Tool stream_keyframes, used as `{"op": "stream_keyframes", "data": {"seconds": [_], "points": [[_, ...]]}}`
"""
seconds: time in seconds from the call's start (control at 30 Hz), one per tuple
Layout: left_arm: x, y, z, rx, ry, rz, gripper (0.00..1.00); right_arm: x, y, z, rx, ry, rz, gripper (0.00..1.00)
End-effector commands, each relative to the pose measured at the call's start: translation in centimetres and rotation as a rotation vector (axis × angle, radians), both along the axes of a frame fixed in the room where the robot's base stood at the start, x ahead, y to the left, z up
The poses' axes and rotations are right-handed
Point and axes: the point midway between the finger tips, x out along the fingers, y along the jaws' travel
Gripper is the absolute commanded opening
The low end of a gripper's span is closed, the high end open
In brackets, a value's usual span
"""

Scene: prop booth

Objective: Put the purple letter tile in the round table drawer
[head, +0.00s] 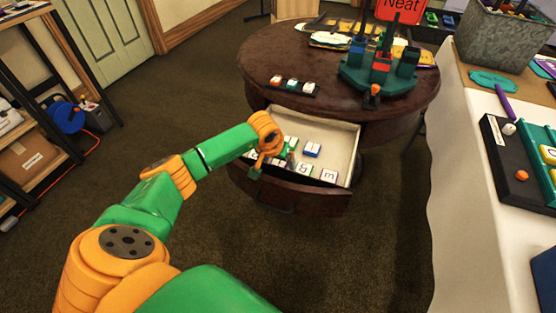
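The round table (345,55) is dark wood, and its drawer (343,133) is pulled out toward me. Several white letter tiles lie in the drawer, among them a blue-edged tile (312,150), a "g" tile (304,169) and an "m" tile (329,176) that looks faintly purple. I cannot surely tell which tile is the purple one. My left gripper (271,165) is over the left part of the drawer, pointing down, and hides some of the tiles there. Its fingertips are too small to tell whether they are open or hold anything. My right gripper is out of view.
A rack of small tiles (292,86) stands on the tabletop near its front left edge. A green holder with colored pieces (380,75) stands at the right. A white-covered table (465,170) is at the right, and shelves (30,130) at the left. The drawer's back right is bare.

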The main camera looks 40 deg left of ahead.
Motion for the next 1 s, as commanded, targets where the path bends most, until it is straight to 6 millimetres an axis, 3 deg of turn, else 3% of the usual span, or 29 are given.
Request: {"op": "stream_keyframes", "data": {"seconds": [0.2,0.33,0.7,0.83,1.0], "points": [[0.0,0.0,0.1,0.000,0.000,0.000,0.89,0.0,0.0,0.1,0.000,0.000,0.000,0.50],[-0.2,0.0,1.2,0.001,-0.003,-0.002,0.89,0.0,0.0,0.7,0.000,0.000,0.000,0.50],[-3.6,-0.8,9.6,0.003,-0.004,-0.001,0.89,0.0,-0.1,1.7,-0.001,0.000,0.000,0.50],[-4.3,-1.0,11.1,0.000,-0.002,0.000,0.89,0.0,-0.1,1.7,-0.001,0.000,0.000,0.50],[-4.5,-1.1,11.5,0.000,0.000,0.000,0.89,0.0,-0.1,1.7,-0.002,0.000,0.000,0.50]]}}
